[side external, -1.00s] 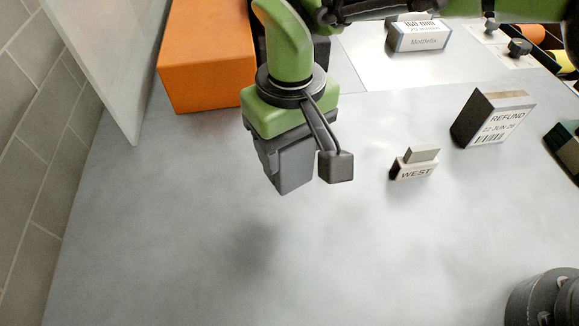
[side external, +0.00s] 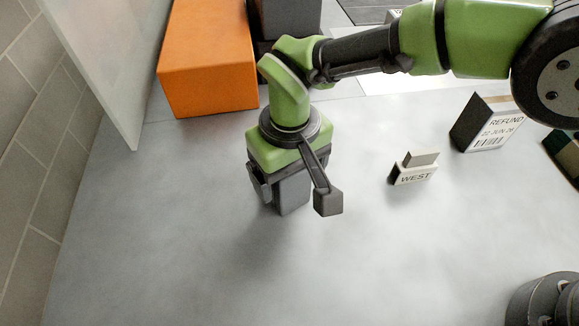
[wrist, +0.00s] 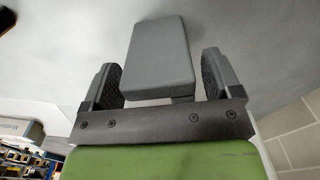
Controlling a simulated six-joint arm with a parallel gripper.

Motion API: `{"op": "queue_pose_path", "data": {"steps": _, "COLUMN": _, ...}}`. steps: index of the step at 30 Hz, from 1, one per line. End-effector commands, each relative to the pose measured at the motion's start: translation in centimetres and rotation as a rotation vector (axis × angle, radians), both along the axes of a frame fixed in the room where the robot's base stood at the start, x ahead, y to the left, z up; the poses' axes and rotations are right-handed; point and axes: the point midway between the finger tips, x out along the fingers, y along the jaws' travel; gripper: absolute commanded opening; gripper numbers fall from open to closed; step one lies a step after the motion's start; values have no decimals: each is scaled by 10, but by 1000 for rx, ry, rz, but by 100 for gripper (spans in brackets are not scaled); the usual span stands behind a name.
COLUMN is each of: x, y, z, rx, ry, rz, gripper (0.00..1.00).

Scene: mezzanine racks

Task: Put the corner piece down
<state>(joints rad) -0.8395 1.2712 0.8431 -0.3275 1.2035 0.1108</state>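The corner piece (side external: 294,196) is a plain grey block standing on the grey table, below my gripper. In the wrist view the corner piece (wrist: 162,55) shows as a flat grey slab with a narrower part under it, between the two dark fingers. My gripper (wrist: 160,85) is open, pointing down, with a finger on each side of the piece and a thin gap at the right one. In the side view the left finger of my gripper (side external: 276,190) stands away from the piece. The piece's far side is hidden.
An orange box (side external: 208,62) stands at the back left beside a pale upright panel (side external: 105,60). A small block marked WEST (side external: 414,175) and a box marked REFUND (side external: 490,125) stand to the right. The table's front (side external: 200,280) is clear.

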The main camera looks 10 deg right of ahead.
Motion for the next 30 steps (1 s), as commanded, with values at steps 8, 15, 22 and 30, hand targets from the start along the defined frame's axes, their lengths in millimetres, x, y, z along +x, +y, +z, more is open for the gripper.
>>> {"op": "queue_pose_path", "data": {"steps": 8, "x": 0, "y": 0, "z": 8, "rx": 2, "ry": -1, "rz": 0, "gripper": 84}}
{"op": "queue_pose_path", "data": {"steps": 15, "x": 1, "y": 1, "z": 55, "rx": 3, "ry": -4, "rz": -1, "gripper": 84}}
{"op": "queue_pose_path", "data": {"steps": 22, "x": 1, "y": 0, "z": 101, "rx": 1, "ry": -4, "rz": -2, "gripper": 84}}
{"op": "queue_pose_path", "data": {"steps": 30, "x": 0, "y": 0, "z": 123, "rx": -3, "ry": -1, "rz": -2, "gripper": 84}}
